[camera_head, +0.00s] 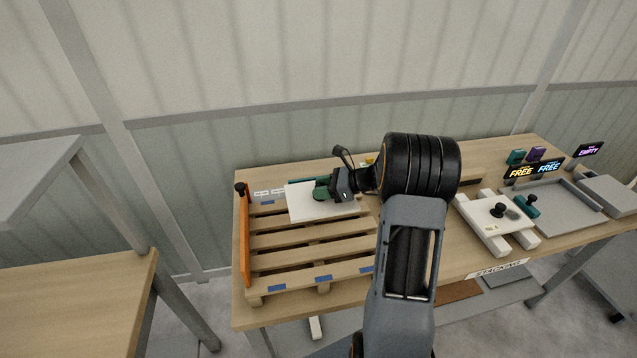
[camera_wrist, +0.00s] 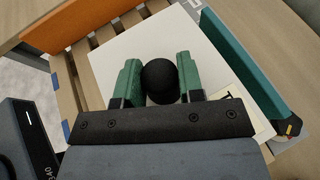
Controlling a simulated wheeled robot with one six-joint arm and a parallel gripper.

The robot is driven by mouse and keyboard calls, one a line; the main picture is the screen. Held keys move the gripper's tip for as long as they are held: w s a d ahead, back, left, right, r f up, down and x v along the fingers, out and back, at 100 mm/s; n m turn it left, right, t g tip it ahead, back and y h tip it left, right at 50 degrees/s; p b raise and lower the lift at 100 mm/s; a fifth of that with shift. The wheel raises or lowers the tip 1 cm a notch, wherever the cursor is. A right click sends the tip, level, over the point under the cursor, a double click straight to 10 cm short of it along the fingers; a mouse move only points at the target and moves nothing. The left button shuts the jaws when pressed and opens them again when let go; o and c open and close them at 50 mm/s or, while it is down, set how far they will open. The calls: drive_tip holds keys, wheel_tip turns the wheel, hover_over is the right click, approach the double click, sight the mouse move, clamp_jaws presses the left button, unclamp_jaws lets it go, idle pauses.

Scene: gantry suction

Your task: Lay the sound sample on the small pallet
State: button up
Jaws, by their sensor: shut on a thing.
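A white plate (camera_head: 300,211) with a black round knob (camera_wrist: 160,82) is in my gripper (camera_head: 325,192). In the wrist view the green fingers of my gripper (camera_wrist: 158,84) close on the knob from both sides, with the white plate (camera_wrist: 110,68) under them. The plate lies over the back part of the wooden pallet (camera_head: 310,257), flat or nearly so. I cannot tell whether it touches the slats. A teal bar (camera_wrist: 240,62) runs close along one plate edge. An orange bar (camera_head: 244,240) stands at the pallet's left side, with a gap to the plate.
Another white plate (camera_head: 487,213) with a knob lies on white rails (camera_head: 488,240) to the right. Beyond it are a grey tray (camera_head: 560,208) and signs reading FREE (camera_head: 521,173) and EMPTY (camera_head: 589,150). The pallet's front slats are bare.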

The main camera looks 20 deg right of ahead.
sight(324, 205)
drive_tip(key=shift+s+d+r, duration=0.1)
drive_tip(key=shift+d, duration=0.05)
drive_tip(key=shift+s+d, duration=0.1)
drive_tip(key=shift+f+b, duration=2)
drive_tip(key=shift+f, duration=0.95)
drive_tip(key=shift+f+b, duration=0.4)
drive_tip(key=shift+f, duration=0.15)
drive_tip(key=o, duration=1.2)
drive_tip(key=shift+c, duration=0.2)
